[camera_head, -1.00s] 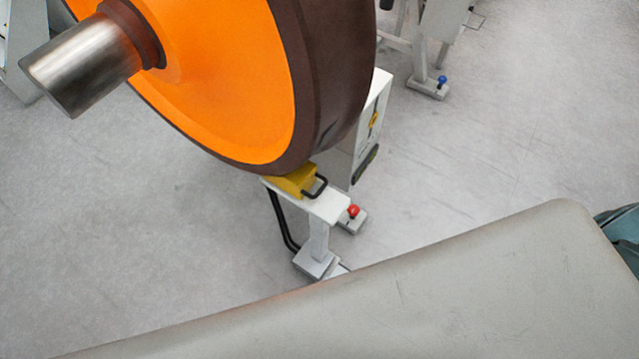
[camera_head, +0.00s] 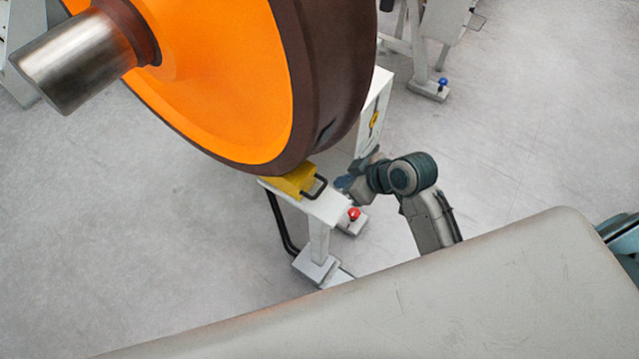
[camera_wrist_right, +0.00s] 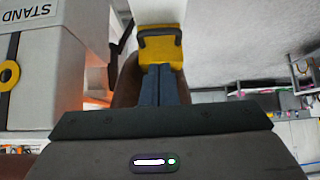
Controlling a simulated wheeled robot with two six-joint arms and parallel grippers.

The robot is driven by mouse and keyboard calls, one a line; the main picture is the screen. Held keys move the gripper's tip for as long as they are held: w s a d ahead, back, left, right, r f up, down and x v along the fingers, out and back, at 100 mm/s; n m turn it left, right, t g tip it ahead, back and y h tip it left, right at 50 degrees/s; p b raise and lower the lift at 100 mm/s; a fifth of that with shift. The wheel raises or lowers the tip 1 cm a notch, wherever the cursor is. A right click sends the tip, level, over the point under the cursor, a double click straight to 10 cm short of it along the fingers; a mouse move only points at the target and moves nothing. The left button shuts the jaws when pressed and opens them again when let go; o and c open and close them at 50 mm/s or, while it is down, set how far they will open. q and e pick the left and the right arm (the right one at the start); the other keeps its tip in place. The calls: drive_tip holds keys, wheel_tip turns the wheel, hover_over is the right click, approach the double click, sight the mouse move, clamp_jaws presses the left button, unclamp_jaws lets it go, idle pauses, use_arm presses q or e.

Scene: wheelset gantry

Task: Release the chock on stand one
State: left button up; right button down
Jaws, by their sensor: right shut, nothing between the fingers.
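The yellow chock (camera_head: 293,181) with a black handle (camera_head: 316,187) sits on the white stand's top plate (camera_head: 325,208), against the bottom of the orange and dark brown wheel (camera_head: 230,80). My right gripper (camera_head: 345,184) is just right of the handle in the head view, apart from it. In the right wrist view the shut, empty fingers (camera_wrist_right: 161,75) point toward the chock (camera_wrist_right: 165,48) and its black handle (camera_wrist_right: 160,33). My left gripper is not in view.
A red knob (camera_head: 353,213) stands on a foot beside the stand. A white cabinet (camera_wrist_right: 37,80) marked STAND is close at left in the wrist view. Another stand with a blue knob (camera_head: 442,81) is at the back. Open floor lies left and right.

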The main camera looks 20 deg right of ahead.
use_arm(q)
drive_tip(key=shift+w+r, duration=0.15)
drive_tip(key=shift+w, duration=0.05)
use_arm(e)
approach(308, 187)
drive_tip(key=x, duration=0.4)
drive_tip(key=shift+w+a+f, duration=0.15)
drive_tip(key=shift+w+f, duration=0.05)
drive_tip(key=shift+w, duration=0.05)
drive_tip(key=shift+s, duration=0.15)
drive_tip(key=s+d+p, duration=0.1)
drive_tip(key=s, duration=0.1)
drive_tip(key=s+d+p, duration=0.2)
drive_tip(key=shift+s+d+r, duration=0.1)
drive_tip(key=shift+s+d, duration=0.05)
drive_tip(key=shift+d, duration=0.15)
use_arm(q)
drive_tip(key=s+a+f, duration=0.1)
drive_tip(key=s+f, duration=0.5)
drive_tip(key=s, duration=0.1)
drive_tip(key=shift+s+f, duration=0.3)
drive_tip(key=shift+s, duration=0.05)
use_arm(e)
drive_tip(key=shift+s+d, duration=0.25)
drive_tip(key=shift+s, duration=0.1)
